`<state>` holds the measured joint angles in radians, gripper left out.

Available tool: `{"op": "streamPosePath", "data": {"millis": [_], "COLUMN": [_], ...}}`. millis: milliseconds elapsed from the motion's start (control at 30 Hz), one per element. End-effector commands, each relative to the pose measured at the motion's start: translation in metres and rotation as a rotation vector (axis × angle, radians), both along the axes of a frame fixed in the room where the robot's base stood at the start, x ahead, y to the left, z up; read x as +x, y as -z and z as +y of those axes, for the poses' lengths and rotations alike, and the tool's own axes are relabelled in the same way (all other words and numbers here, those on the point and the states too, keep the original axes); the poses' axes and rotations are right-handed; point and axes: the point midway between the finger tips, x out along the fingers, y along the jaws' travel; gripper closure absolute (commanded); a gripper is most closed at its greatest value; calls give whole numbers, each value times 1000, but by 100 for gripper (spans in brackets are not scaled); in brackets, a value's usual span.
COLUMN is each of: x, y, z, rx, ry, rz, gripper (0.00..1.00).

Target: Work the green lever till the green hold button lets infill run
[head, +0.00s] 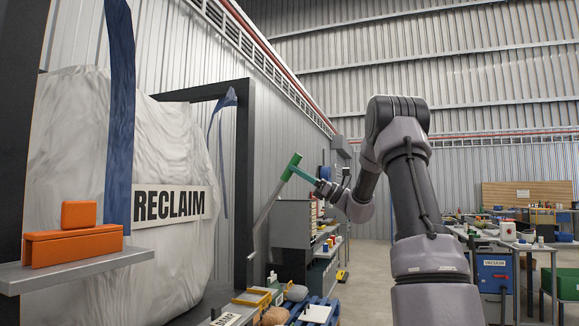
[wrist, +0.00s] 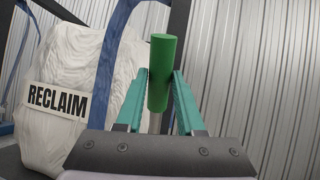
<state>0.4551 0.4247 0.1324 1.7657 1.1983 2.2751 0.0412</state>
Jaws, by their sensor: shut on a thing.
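The green lever has a green grip (head: 291,166) on top of a long grey rod (head: 268,212), which leans up to the right beside the corrugated wall in the head view. My gripper (head: 304,174) reaches it from the right, with its teal fingers at the green grip. In the wrist view the green grip (wrist: 161,60) stands upright between the two teal fingers of my gripper (wrist: 162,84), which are closed on it from both sides. The rod's lower end is hidden or unclear. I cannot make out the green hold button in either view.
A large white bag with a RECLAIM sign (head: 170,204) hangs at left in a dark frame, with blue straps. An orange block (head: 72,246) rests on a grey shelf nearby. Low clutter and a blue pallet (head: 318,312) lie below the lever. Workbenches stand at right.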

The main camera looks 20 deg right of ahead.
Motion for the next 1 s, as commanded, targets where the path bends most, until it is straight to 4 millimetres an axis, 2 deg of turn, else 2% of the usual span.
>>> {"op": "streamPosePath", "data": {"millis": [200,633,667,700,733,1000], "x": [-5,-7,-7,-7,-7,-7], "y": [8,12,12,12,12,10], "z": [-9,-10,-10,-10,-10,-9], "rx": [40,43,42,43,43,45], "ry": [1,2,2,2,2,0], "rz": [-27,-28,-28,-28,-28,-32], "gripper": [100,100,51,36,33,33]}}
